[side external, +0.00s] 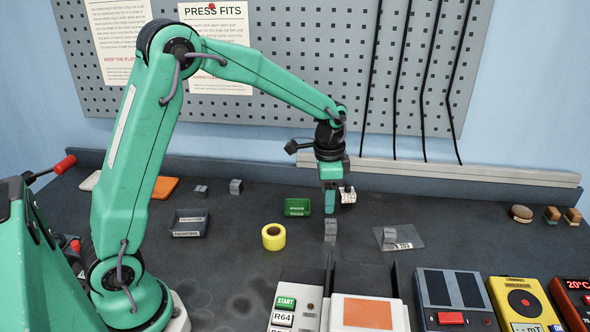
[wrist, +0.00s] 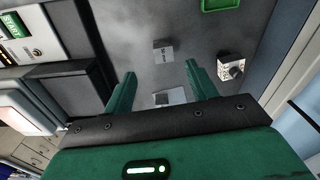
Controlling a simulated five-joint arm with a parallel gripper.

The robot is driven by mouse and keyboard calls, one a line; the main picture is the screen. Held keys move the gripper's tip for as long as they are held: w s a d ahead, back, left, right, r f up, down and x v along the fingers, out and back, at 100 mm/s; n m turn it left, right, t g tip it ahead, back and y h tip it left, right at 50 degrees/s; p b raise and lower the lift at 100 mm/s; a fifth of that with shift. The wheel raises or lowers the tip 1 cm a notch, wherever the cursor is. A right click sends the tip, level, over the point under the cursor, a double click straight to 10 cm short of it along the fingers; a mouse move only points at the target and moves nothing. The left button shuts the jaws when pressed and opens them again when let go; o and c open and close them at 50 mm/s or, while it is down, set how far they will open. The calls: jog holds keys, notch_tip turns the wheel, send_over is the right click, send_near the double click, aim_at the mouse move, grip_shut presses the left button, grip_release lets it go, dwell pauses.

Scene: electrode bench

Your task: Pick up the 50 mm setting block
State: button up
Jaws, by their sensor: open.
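My gripper (side external: 330,210) is open and empty, pointing down above the bench; its two green fingers also show in the wrist view (wrist: 160,73). A grey upright setting block (side external: 330,230) stands on the bench just below the fingertips. In the wrist view this block (wrist: 163,51) appears beyond the gap between the fingers, apart from both. A second grey block (side external: 389,236) stands on a flat clear-looking plate (side external: 410,242) to the right. More grey blocks stand at the back left, one taller (side external: 236,186) and one low (side external: 201,190). The size marks are too small to read, so I cannot tell which is 50 mm.
A yellow tape roll (side external: 273,237) and a green tray (side external: 297,207) lie left of the nearest block. A white piece with a dark knob (wrist: 232,66) stands close by. Boxes and instruments (side external: 455,300) line the front edge. A dark tray (side external: 190,223) lies further left.

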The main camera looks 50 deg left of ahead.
aim_at(331, 223)
jog(key=shift+w+f, duration=0.4)
jog(key=shift+f, duration=0.3)
jog(key=shift+w+f, duration=0.35)
jog(key=shift+f, duration=0.3)
jog(key=shift+d+f, duration=0.1)
jog(key=shift+f, duration=3.75)
jog(key=c, duration=1.2)
grip_shut()
jog(key=shift+r, duration=0.1)
jog(key=shift+r+m, duration=0.3)
jog(key=shift+r, duration=0.05)
notch_tip(331, 223, up, 3)
jog(key=shift+w, duration=0.1)
jog(key=s+d+r, duration=0.6)
jog(key=d+r, duration=0.1)
jog(key=d, duration=0.3)
